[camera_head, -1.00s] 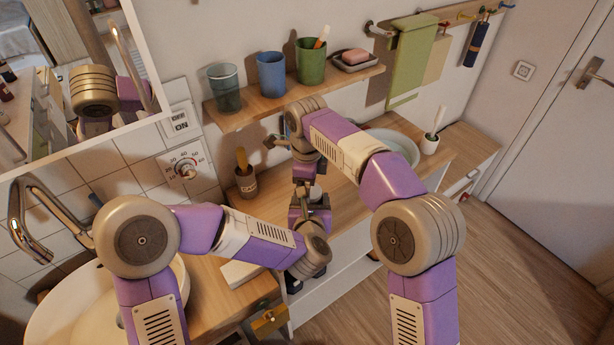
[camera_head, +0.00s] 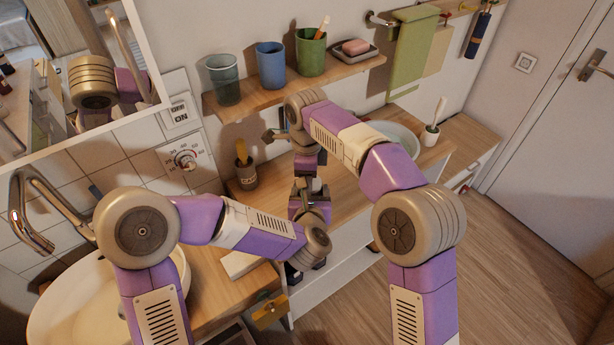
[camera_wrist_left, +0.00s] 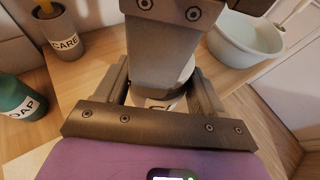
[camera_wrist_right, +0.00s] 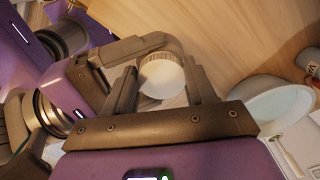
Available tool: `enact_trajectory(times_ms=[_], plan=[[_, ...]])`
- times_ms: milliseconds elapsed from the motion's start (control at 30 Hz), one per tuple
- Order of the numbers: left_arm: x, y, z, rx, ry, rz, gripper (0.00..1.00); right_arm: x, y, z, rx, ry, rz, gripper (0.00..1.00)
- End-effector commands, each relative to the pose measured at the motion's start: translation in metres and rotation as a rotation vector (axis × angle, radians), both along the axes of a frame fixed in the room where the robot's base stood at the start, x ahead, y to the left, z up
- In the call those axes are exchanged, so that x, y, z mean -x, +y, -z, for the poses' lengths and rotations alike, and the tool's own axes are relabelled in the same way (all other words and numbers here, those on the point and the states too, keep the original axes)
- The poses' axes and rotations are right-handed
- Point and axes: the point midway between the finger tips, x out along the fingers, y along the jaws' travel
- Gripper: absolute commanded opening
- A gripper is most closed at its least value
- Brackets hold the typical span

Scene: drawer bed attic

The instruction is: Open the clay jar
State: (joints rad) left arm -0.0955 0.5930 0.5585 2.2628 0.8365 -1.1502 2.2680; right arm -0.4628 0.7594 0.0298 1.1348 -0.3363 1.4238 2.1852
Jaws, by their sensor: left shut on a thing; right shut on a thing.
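The jar (camera_wrist_left: 158,103) is white with a partly visible label in the left wrist view, and its body sits between my left gripper's fingers. My left gripper (camera_head: 308,192) is shut on the jar. The ribbed white lid (camera_wrist_right: 162,76) shows as a round top in the right wrist view. My right gripper (camera_head: 305,163) is above the left one and shut on the lid. In the left wrist view, my right gripper covers the jar's upper part. I cannot tell whether lid and jar are apart. The head view mostly hides both behind my grippers.
A dark CARE cup (camera_head: 246,174) stands on the wooden counter (camera_head: 345,190), left of my grippers. A pale basin (camera_head: 395,138) and a brush holder (camera_head: 430,134) stand to the right. Above, a wall shelf (camera_head: 345,73) holds several cups and a soap dish.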

Motion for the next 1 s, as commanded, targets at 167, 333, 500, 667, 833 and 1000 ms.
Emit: enact_trajectory(times_ms=[167, 333, 500, 667, 833, 1000], plan=[[0.0009, -0.0008, 0.0, 0.0, 0.001, 0.002, 0.0, 0.0012, -0.0017, -0.0004, 0.003, -0.005, -0.318, 0.19], [0.001, -0.001, 0.0, 0.0, 0.001, 0.003, 0.0, 0.0032, -0.0024, -0.0012, 0.004, -0.006, -0.61, 0.19], [0.0012, -0.0012, 0.0002, 0.0, 0.001, 0.004, 0.0, 0.0041, -0.0033, -0.001, 0.005, -0.006, -0.761, 0.19], [0.0014, -0.0014, 0.0003, 0.0, 0.002, 0.004, 0.0, 0.0041, -0.0034, -0.001, 0.005, -0.007, -0.785, 0.19], [0.0016, -0.0016, 0.0003, 0.0, 0.002, 0.005, 0.0, 0.0038, -0.0034, -0.0011, 0.006, -0.007, -0.783, 0.19], [0.0012, -0.0013, 0.0002, 0.0, 0.001, 0.004, 0.0, 0.0043, -0.0033, -0.0011, 0.005, -0.006, -0.783, 0.8]])
